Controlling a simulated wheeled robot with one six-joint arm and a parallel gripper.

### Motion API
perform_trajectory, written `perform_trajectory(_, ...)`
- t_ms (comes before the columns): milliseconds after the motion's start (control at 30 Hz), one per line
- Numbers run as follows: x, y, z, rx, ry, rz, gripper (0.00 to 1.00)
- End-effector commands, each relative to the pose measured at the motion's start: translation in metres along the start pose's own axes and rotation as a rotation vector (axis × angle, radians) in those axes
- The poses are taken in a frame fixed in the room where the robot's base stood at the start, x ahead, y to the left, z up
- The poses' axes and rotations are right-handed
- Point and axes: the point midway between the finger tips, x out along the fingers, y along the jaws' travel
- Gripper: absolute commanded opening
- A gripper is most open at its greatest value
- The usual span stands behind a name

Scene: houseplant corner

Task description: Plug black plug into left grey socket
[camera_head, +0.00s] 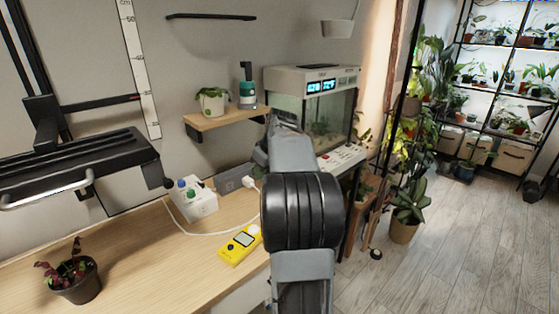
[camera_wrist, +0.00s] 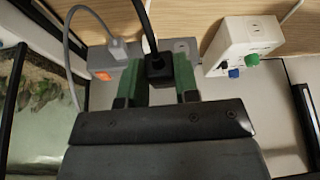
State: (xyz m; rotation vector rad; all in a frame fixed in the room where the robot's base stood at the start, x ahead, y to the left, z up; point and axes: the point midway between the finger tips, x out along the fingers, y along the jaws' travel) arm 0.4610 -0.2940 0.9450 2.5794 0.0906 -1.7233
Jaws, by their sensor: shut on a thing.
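The black plug (camera_wrist: 158,70) is between the green fingers of my gripper (camera_wrist: 160,82) in the wrist view, with its black cord running up and away. The gripper is shut on it. Just beyond is the grey socket strip (camera_wrist: 133,68), also in the head view (camera_head: 228,183). A socket face (camera_wrist: 182,46) shows on the strip just right of the plug in the wrist view. A light grey plug (camera_wrist: 117,48) is on the strip to the left, near an orange switch (camera_wrist: 103,75). I cannot tell whether the black plug touches the strip. My arm hides the gripper in the head view.
A white box with knobs (camera_head: 198,201) stands beside the strip, also in the wrist view (camera_wrist: 240,42). A yellow meter (camera_head: 240,244) and a potted plant (camera_head: 73,274) are on the wooden bench (camera_head: 150,260). A fish tank (camera_head: 318,115) stands behind my arm.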

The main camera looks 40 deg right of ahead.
Motion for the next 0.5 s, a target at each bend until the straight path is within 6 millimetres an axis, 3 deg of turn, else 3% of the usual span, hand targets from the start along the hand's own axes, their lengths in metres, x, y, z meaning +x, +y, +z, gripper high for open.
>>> perform_trajectory(100, 0.026, -0.031, -0.008, -0.014, -0.004, -0.009, 0.04)
perform_trajectory(233, 0.056, -0.051, -0.005, 0.01, -0.004, 0.001, 0.04)
perform_trajectory(400, 0.084, -0.051, 0.006, 0.086, -0.001, 0.036, 0.04)
perform_trajectory(500, 0.088, -0.046, 0.001, 0.112, 0.001, 0.046, 0.04)
